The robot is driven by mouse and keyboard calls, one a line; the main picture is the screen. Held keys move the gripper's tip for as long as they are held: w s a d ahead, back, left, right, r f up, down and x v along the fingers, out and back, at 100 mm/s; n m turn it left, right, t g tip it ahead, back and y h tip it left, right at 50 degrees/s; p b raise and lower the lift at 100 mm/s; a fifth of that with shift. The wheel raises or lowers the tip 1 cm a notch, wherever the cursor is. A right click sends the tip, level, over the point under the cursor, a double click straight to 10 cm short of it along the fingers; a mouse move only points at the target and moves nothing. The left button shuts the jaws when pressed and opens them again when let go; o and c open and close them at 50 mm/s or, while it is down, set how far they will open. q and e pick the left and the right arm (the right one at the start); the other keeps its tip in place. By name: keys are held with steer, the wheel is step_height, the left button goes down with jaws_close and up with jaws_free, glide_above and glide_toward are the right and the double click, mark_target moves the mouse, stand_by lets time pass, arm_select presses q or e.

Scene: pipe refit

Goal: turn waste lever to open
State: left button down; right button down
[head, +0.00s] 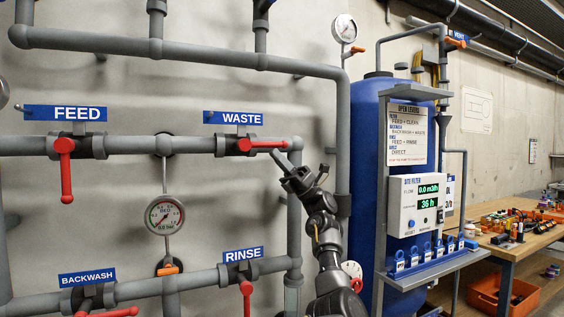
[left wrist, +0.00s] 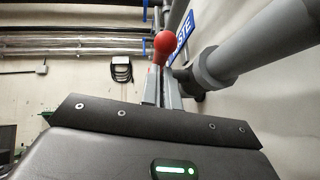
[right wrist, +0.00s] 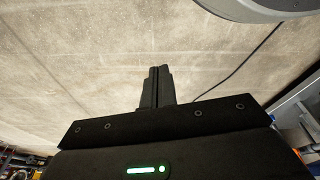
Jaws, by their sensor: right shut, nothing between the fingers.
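The red waste lever (head: 265,144) is on the valve under the blue WASTE sign (head: 233,118) in the head view. It lies level along the grey pipe, its free end pointing right. My left gripper (head: 284,160) is just below and in front of that end, its fingers a little apart. In the left wrist view, the lever's round red end (left wrist: 165,42) appears at the tips of my left fingers (left wrist: 161,88); contact cannot be told. My right gripper (right wrist: 157,86) is shut and empty in the right wrist view, facing a bare wall.
The feed lever (head: 66,170) and rinse lever (head: 246,296) point down; the backwash lever (head: 110,312) lies level. A pressure gauge (head: 165,215) sits between the pipes. A blue tank (head: 364,150) and control box (head: 417,205) stand right, with a cluttered workbench (head: 530,240) beyond.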

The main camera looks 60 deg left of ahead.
arm_select(q)
steer(key=shift+w+r, duration=0.15)
steer(key=shift+r, duration=0.05)
